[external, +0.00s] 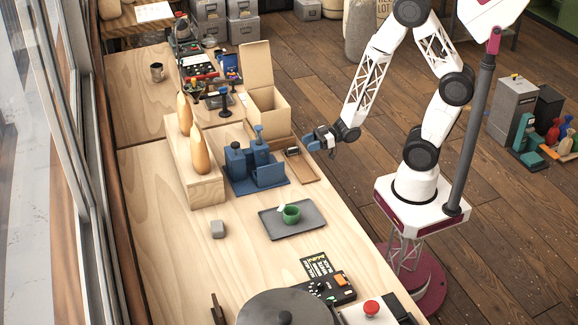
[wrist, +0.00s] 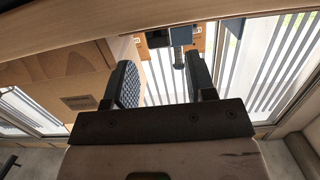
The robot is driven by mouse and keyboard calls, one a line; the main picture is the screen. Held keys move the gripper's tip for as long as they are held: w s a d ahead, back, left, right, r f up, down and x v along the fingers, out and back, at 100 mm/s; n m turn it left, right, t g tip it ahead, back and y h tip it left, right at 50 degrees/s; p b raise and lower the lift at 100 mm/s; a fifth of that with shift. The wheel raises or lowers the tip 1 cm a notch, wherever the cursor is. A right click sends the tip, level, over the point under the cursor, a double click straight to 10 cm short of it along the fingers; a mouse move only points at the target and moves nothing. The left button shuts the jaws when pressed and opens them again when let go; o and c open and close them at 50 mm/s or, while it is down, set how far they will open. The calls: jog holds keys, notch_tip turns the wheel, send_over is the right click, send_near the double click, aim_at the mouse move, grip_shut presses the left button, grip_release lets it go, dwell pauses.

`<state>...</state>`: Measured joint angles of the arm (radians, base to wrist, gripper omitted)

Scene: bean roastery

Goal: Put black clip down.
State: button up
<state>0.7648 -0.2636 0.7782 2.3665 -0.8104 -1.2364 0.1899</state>
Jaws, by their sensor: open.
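My gripper (external: 312,142) is at the table's right edge, pointing left toward the table, near a small wooden board (external: 303,170). In the wrist view its two dark fingers (wrist: 164,82) stand wide apart with nothing held between them. A small dark piece (external: 293,151) lies on the board's far end, just left of the gripper; it may be the black clip, but it is too small to be sure. In the wrist view a dark upright shape (wrist: 179,48) shows beyond the fingers; I cannot tell what it is.
A blue stand (external: 258,172) with blue tools is left of the board. An open cardboard box (external: 267,108) stands behind it. Bare table (external: 170,255) lies at the front left.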

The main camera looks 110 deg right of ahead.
dwell(0.3)
jog(key=shift+c, duration=1.1)
jog(key=shift+w, duration=0.1)
